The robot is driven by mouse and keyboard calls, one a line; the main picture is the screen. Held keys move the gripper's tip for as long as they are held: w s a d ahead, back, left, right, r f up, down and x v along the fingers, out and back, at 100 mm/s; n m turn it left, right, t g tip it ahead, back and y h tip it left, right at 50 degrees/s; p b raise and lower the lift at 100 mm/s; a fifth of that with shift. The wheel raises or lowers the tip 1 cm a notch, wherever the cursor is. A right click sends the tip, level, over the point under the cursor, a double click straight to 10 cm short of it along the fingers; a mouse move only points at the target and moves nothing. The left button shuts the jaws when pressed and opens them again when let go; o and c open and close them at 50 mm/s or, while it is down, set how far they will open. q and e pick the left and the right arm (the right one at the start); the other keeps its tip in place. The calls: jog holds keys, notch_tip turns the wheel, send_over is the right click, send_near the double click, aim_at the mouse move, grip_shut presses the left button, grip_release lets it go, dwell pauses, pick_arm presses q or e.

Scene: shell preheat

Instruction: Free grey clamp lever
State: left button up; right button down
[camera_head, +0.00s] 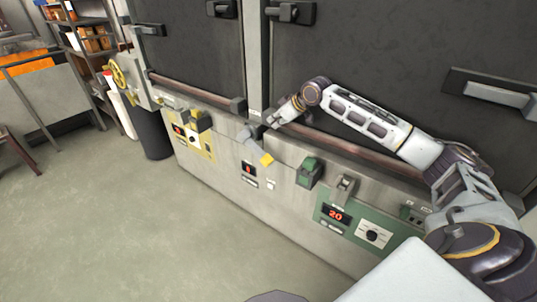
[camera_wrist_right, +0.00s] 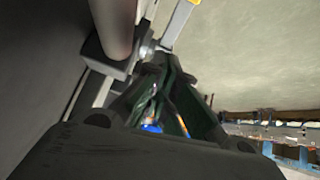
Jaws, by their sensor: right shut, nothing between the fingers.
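The grey clamp lever (camera_head: 254,138) is on the front of the large machine, at the lower rail near the centre post. Its yellow tip (camera_head: 266,159) points down and to the right. In the right wrist view the grey lever (camera_wrist_right: 178,25) is at the top, just beyond the fingers. My right gripper (camera_head: 273,121) is shut and empty, close beside the lever at its upper right. I cannot tell whether the dark fingers (camera_wrist_right: 165,95) touch the lever or its pivot. My left gripper is not in view.
A reddish rail (camera_head: 345,146) runs along the machine front below dark doors (camera_head: 375,60). A green switch box (camera_head: 309,172) and a green panel reading 20 (camera_head: 345,222) are to the right. A yellow panel (camera_head: 196,140) is to the left. The floor (camera_head: 110,220) in front is clear.

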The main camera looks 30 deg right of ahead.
aim_at(266, 157)
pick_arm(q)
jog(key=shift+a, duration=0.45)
pick_arm(e)
jog(key=s+f+m+g, duration=0.1)
jog(key=s+f+g, duration=0.2)
jog(key=s+f, duration=0.1)
jog(key=shift+s+d+h, duration=0.3)
jog(key=shift+d, duration=0.05)
jog(key=shift+f, duration=0.15)
pick_arm(q)
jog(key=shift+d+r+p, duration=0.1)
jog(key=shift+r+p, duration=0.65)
jog(key=shift+p, duration=0.05)
pick_arm(e)
jog(key=shift+x, duration=6.95)
